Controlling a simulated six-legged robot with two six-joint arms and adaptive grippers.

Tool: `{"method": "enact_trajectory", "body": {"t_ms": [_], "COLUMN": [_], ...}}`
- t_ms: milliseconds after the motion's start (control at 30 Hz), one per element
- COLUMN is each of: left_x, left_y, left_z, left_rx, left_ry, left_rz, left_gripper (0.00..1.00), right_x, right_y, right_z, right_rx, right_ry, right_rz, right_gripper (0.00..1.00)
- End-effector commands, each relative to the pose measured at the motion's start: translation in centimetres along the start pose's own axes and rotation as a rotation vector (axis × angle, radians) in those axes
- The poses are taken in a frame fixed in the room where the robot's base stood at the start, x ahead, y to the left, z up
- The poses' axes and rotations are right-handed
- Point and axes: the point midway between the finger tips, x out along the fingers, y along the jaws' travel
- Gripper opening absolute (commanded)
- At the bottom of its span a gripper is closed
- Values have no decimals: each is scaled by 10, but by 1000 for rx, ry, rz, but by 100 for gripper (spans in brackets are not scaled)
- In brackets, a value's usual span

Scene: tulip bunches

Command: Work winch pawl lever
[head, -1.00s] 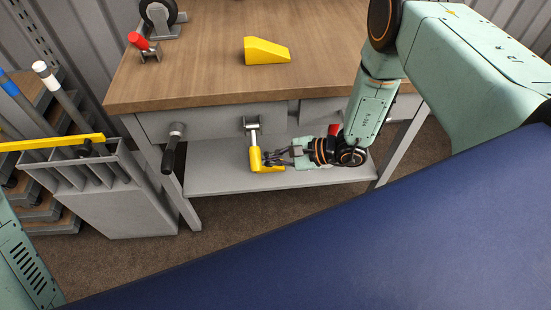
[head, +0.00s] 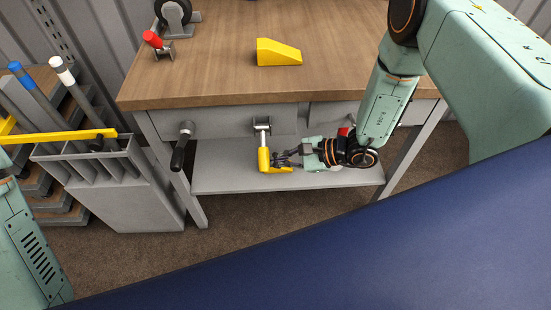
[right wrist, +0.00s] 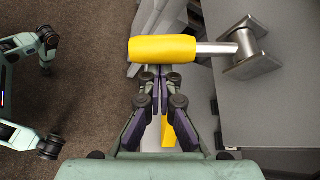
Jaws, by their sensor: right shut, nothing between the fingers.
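A lever with a yellow grip (head: 263,160) and a steel rod hangs down from a bracket (head: 262,125) on the front of the workbench. I take it for the winch pawl lever. My right gripper (head: 279,158) is shut and empty, its fingertips close beside the right side of the grip. In the right wrist view the yellow grip (right wrist: 163,50) lies across the fingertips of the right gripper (right wrist: 153,72). I cannot tell whether they touch. My left gripper is not clearly seen.
A black crank handle (head: 181,152) juts out left of the lever. A grey shelf (head: 225,172) lies behind and below. On the wooden top (head: 215,80) are a yellow wedge (head: 278,53) and a red-handled lever (head: 153,40). A grey rack (head: 130,185) stands at left.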

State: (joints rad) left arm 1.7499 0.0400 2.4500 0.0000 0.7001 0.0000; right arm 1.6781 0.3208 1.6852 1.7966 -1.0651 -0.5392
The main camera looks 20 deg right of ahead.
Motion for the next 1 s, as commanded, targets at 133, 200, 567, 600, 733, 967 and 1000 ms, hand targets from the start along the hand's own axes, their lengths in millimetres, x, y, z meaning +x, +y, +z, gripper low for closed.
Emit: {"method": "enact_trajectory", "body": {"t_ms": [133, 200, 567, 600, 733, 967, 1000], "left_x": [-1, -2, -7, -7, -9, -11, -12], "left_y": [0, 0, 0, 0, 0, 0, 0], "left_z": [0, 0, 0, 0, 0, 0, 0], "left_rx": [0, 0, 0, 0, 0, 0, 0], "left_ry": [0, 0, 0, 0, 0, 0, 0], "left_rz": [0, 0, 0, 0, 0, 0, 0], "left_gripper": [40, 40, 40, 40, 40, 40, 40], "right_x": [-1, -2, -13, -14, -20, -28, -29], "right_y": [0, 0, -1, -1, -2, -8, -8], "right_z": [3, 5, 23, 26, 34, 48, 50], "right_rx": [21, 38, 242, 275, 380, 560, 589], "right_ry": [-3, -3, -4, -5, -4, -3, -4], "right_rz": [13, 23, 145, 164, 227, 335, 352], "right_gripper": [0, 0, 0, 0, 0, 0, 0]}}
